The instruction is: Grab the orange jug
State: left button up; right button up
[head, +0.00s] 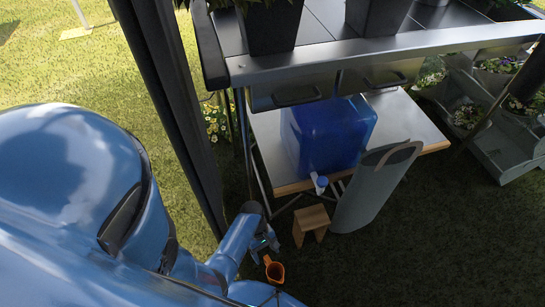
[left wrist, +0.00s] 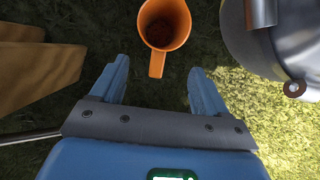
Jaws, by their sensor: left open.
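The orange jug (head: 274,271) is small in the head view, low near the bottom middle, beside my left gripper (head: 266,243). In the left wrist view the jug (left wrist: 165,22) is at the top middle, seen from above into its dark inside. Its handle (left wrist: 157,64) points toward my wrist, lying between the fingertip ends. My left gripper (left wrist: 158,68) is open, with one blue finger on each side of the handle and a visible gap to each. The jaws hold nothing. My right gripper does not show.
A wooden stool (head: 311,222) stands close by; a metal vessel (left wrist: 268,35) is right of the jug in the left wrist view. A table (head: 420,118) holds a blue water container (head: 328,135). Grass at lower right is clear.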

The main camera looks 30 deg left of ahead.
pick_arm(q)
jog(key=b+x, duration=0.2)
jog(key=x, duration=0.2)
jog(key=shift+f+b, duration=0.25)
jog(key=shift+b, duration=0.15)
jog(key=shift+c, duration=0.4)
jog(key=shift+w, duration=0.1)
grip_shut()
